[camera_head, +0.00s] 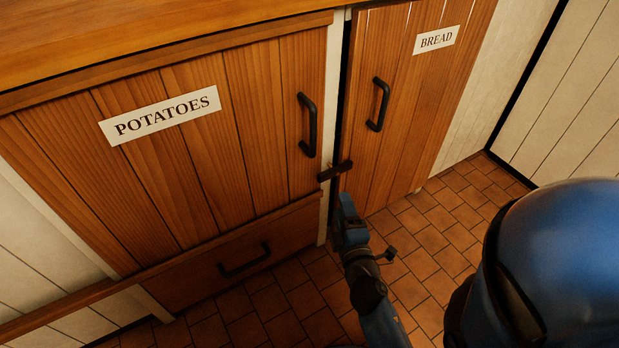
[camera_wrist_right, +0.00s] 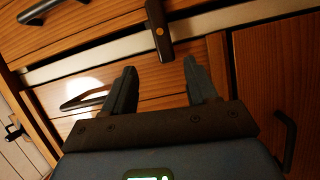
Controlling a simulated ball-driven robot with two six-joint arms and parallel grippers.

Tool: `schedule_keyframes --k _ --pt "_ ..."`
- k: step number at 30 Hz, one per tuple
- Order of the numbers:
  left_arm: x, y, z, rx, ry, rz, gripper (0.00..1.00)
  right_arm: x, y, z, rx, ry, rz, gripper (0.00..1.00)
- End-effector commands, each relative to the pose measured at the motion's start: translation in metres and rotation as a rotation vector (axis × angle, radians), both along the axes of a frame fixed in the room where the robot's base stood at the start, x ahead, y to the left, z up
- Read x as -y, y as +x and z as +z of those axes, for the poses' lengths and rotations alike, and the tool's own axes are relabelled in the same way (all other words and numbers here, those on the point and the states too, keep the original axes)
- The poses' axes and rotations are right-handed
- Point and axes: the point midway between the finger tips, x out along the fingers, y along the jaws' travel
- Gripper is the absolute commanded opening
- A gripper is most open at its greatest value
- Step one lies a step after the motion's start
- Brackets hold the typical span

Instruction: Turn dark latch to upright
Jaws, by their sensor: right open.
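The dark latch (camera_head: 335,170) is a short bar lying nearly level across the pale post between two wooden doors, its right end slightly higher. It also shows in the wrist view (camera_wrist_right: 157,27), with a small orange-brown pivot spot. My right gripper (camera_head: 345,204) is just below the latch in the head view. In the wrist view my right gripper's fingers (camera_wrist_right: 160,76) are spread. One end of the latch points into the gap between them, and neither finger appears to touch it. My left gripper is not in view.
The POTATOES door (camera_head: 220,140) and BREAD door (camera_head: 425,85) have dark handles (camera_head: 308,125) (camera_head: 379,104) near the latch. A drawer (camera_head: 200,283) with a dark handle is below. The wooden countertop (camera_head: 130,35) overhangs above. Tiled floor (camera_head: 445,235) lies open at right.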

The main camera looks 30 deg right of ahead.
Motion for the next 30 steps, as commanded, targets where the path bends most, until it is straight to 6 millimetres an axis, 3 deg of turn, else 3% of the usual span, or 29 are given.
schedule_keyframes --k 5,11,24,30 --pt "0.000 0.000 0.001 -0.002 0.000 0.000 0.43 0.007 -0.001 -0.003 -0.046 -0.091 -0.035 0.57" --pt "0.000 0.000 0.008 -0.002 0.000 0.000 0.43 0.011 0.013 -0.001 -0.048 -0.102 -0.035 0.57" --pt "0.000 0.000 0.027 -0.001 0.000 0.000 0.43 0.032 0.075 -0.001 -0.046 -0.100 -0.035 0.57" --pt "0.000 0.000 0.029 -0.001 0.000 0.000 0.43 0.038 0.094 -0.003 -0.047 -0.098 -0.034 0.57"
